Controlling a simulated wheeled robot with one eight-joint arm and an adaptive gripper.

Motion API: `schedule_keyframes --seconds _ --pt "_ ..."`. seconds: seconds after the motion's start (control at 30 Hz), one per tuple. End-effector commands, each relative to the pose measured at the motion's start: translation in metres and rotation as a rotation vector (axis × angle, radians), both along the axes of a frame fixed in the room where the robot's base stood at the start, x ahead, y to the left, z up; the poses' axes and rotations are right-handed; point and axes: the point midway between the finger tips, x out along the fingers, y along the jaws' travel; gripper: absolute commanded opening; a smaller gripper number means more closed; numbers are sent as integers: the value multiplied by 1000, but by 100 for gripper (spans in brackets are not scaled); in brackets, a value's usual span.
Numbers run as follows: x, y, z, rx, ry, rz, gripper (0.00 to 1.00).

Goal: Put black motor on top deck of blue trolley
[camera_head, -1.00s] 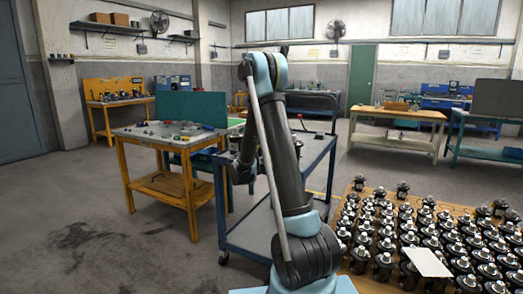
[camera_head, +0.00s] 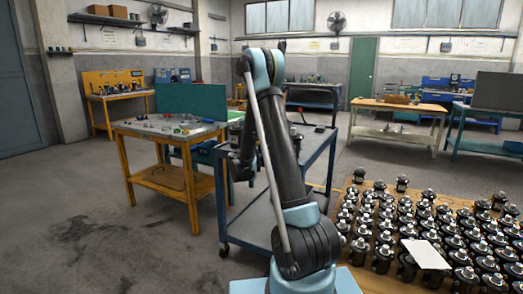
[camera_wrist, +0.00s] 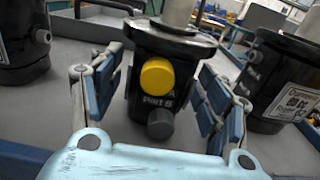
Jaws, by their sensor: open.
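In the wrist view a black motor (camera_wrist: 150,58) with a yellow cap, a dark knob and "Port B" lettering stands upright on a grey surface. My gripper (camera_wrist: 157,92) is open, with one blue-padded finger on each side of this motor. I cannot tell whether the pads touch it. The blue trolley (camera_head: 262,205) stands behind my arm in the head view. Its top deck (camera_head: 312,140) is partly hidden by my arm, and a small dark object shows on it. The wrist view suggests the grey surface is a deck with a blue rim (camera_wrist: 22,160).
More black motors stand to the left (camera_wrist: 20,45) and right (camera_wrist: 280,85) of the fingers. A wooden board (camera_head: 345,200) with many motors and a white card (camera_head: 426,254) lies at the right. A yellow workbench (camera_head: 165,180) stands left of the trolley. Floor at the left is clear.

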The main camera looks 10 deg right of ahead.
Motion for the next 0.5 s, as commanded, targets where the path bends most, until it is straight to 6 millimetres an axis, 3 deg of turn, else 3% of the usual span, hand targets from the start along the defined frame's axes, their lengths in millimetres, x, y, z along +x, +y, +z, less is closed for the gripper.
schedule_keyframes --seconds 0.17,0.5 --pt "-12 10 0 0 0 3 69" --pt "-64 48 0 0 0 4 69"
